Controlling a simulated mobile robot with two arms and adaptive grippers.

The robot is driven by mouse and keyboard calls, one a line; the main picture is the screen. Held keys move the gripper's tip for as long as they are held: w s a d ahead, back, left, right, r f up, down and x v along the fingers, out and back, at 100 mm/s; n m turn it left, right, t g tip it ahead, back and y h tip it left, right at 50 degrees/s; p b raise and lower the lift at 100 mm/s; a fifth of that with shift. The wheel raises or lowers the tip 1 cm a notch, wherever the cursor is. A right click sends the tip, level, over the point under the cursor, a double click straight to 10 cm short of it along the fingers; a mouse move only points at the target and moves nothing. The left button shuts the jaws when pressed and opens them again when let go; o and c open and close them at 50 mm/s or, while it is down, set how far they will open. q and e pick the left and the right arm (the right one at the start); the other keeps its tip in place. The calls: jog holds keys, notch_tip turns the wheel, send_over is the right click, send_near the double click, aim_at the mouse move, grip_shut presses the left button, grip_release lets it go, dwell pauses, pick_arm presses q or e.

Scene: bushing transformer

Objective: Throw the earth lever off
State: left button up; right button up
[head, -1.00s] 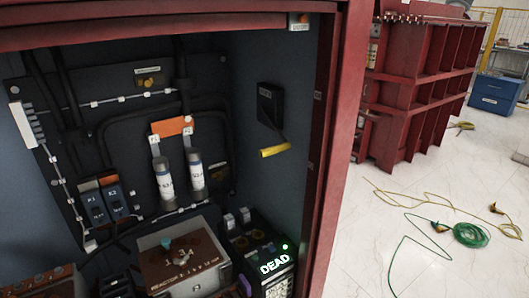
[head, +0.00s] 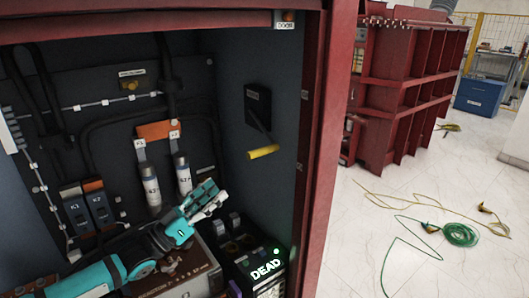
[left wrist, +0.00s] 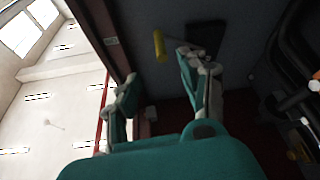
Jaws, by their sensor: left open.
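The earth lever has a yellow handle (head: 263,152) on a dark arm that hangs from a black mount (head: 258,106) on the cabinet's right inner wall. The handle points down and to the left. My left gripper (head: 213,197) is teal and grey, open and empty, inside the cabinet. In the head view it is below and left of the handle, apart from it. In the left wrist view, the yellow handle (left wrist: 159,46) shows beyond the open fingers (left wrist: 157,72), between their tips. My right gripper is not in view.
Two white cylinders (head: 151,184) hang from an orange bar (head: 158,130) behind my left arm. A box with a lit DEAD sign (head: 266,269) stands below the lever. The red cabinet edge (head: 325,150) borders the opening on the right. Cables (head: 460,235) lie on the floor outside.

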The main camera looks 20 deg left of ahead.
aim_at(265, 151)
pick_arm(q)
jog(key=p+x, duration=0.4)
jog(key=x, duration=1.2)
jog(key=shift+w+d+r+p, duration=0.1)
jog(key=shift+w+d+p, duration=0.2)
jog(key=shift+w+d, duration=0.1)
jog(key=shift+a, duration=0.1)
grip_shut()
